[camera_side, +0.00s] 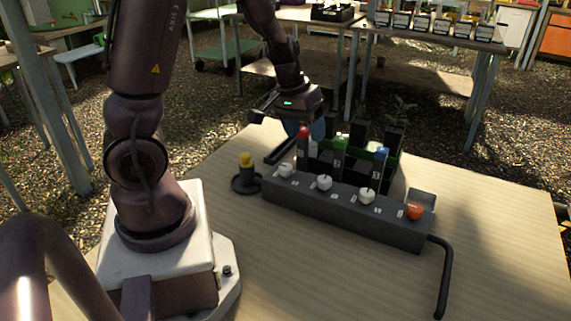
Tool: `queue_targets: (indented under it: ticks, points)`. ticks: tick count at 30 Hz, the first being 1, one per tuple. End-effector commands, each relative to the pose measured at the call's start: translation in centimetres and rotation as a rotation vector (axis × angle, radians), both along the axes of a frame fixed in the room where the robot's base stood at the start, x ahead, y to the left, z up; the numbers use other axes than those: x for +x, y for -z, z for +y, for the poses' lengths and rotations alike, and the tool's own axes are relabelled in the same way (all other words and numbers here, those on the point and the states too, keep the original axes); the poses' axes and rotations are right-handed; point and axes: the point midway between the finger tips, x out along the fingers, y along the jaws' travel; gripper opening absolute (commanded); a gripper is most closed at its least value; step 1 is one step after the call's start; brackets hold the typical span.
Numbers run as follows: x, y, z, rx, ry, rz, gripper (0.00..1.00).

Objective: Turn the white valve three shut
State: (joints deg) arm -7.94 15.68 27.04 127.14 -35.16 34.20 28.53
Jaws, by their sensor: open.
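A long dark grey valve block (340,205) lies on the light wooden table. Three white valve knobs stand along its top: a left one (285,170), a middle one (323,182) and a right one (367,194). Small labels sit beside the knobs, too small to read, so I cannot tell by number which is valve three. An orange-red knob (414,210) is at the block's right end. My gripper (270,133) is open, above and behind the left end of the block, apart from all the knobs.
Behind the block stand dark racks with red-topped (303,132), green-topped (341,141) and blue-topped (382,153) posts. A yellow-topped piece (246,160) on a dark round base is left of the block. A bent dark pipe (445,275) leaves its right end. The table front is clear.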

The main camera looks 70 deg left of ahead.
Motion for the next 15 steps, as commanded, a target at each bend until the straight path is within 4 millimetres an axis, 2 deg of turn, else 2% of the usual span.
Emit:
queue_targets:
  ticks: [7,15]
  points:
    - [-0.7,-0.9,1.4,-0.062,-0.539,0.142,0.61]
    - [-2.5,-1.9,3.7,-0.093,-1.196,0.236,0.61]
